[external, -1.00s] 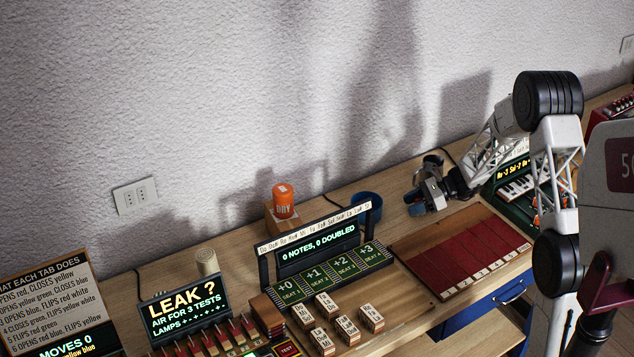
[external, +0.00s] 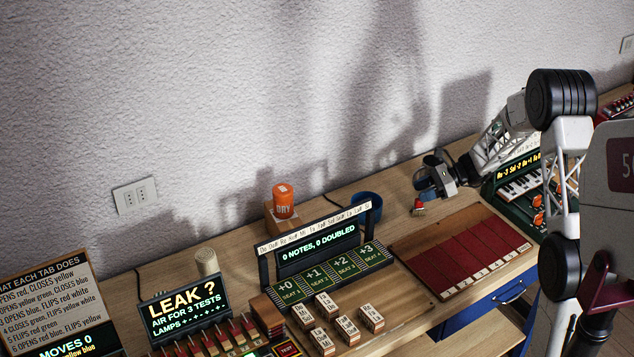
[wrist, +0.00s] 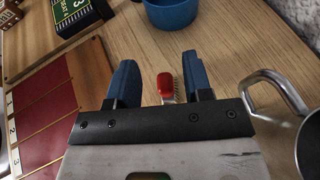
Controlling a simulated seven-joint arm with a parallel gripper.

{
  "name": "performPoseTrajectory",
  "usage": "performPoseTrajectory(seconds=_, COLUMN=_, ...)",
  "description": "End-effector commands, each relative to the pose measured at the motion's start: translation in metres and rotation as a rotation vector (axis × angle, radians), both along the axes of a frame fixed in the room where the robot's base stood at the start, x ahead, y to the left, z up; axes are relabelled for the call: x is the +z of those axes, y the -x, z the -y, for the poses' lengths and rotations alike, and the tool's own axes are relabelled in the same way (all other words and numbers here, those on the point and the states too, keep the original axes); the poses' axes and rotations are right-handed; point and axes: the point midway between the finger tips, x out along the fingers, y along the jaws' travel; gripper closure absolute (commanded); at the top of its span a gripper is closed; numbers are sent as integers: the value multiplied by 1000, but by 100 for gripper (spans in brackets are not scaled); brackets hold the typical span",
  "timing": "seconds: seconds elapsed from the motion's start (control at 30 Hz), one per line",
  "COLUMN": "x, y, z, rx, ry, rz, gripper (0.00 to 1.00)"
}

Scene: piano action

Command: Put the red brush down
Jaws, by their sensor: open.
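The red brush (external: 418,207) stands on the wooden table behind the red striped board, with its red part up and its pale bristles down. It also shows in the wrist view (wrist: 165,84), between the two blue fingers and apart from both. My gripper (external: 424,180) is open and empty, a little above the brush. In the wrist view my gripper (wrist: 158,62) has its fingers spread wide on either side of the brush.
A blue cup (external: 366,202) stands left of the brush. A metal mug (wrist: 308,140) with a handle is close to my gripper on the right in the wrist view. The red striped board (external: 460,247) lies in front. Bare table lies between brush and cup.

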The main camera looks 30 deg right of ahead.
Motion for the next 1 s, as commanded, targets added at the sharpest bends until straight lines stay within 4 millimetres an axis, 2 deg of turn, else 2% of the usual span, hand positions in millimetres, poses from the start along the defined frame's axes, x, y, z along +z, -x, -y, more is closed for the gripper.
performPoseTrajectory(seconds=0.1, x=17, y=0, z=0, rx=0, ry=1, rz=2, gripper=54)
performPoseTrajectory(seconds=0.33, x=33, y=0, z=0, rx=-1, ry=0, rz=0, gripper=54)
performPoseTrajectory(seconds=1.0, x=36, y=0, z=0, rx=0, ry=0, rz=1, gripper=54)
